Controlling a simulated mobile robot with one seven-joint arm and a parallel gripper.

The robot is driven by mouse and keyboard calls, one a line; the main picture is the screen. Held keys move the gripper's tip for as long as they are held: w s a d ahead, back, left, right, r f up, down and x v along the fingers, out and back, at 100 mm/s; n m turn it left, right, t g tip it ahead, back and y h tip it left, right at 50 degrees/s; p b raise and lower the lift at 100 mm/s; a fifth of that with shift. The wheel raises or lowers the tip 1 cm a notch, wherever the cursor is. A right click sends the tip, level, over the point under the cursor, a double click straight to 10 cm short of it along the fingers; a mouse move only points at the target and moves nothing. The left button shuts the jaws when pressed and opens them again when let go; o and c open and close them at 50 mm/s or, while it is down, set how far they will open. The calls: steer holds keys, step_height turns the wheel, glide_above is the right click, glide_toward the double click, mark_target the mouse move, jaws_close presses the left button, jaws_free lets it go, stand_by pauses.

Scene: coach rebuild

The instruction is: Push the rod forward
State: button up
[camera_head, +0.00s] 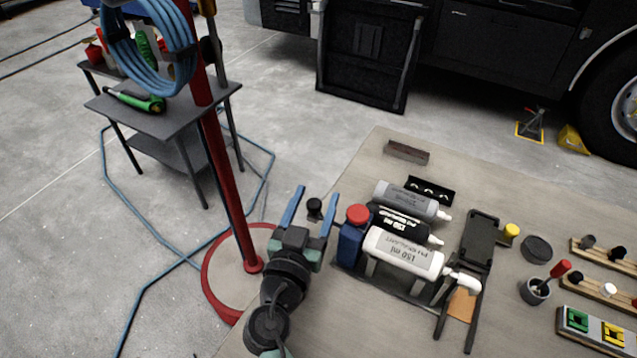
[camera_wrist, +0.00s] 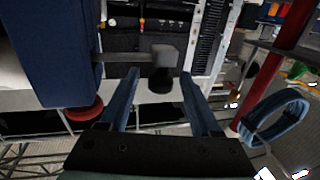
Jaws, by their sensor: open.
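A grey rod (camera_wrist: 122,57) runs across the wrist view from behind a dark blue container (camera_wrist: 55,50) with a red cap (camera_wrist: 85,108). It ends in a grey block (camera_wrist: 164,54) with a black knob (camera_wrist: 159,80). In the head view the knob (camera_head: 314,209) shows at the left edge of the workbench (camera_head: 377,160), left of the blue container (camera_head: 350,245). My gripper (camera_head: 317,206) is open and empty, with its two blue fingers on either side of the knob. They also show in the wrist view (camera_wrist: 160,74). I cannot tell whether either finger touches it. The rod's other end is hidden.
Several sealant tubes (camera_head: 404,250) lie in a rack right of the blue container, close to my gripper. A red stand (camera_head: 228,190) with a coiled blue hose (camera_head: 150,45) stands close on the left. A black device (camera_head: 478,240) lies further right.

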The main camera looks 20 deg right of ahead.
steer(key=shift+x, duration=1.4)
jaws_close()
steer(key=shift+f, duration=0.1)
stand_by(0.4)
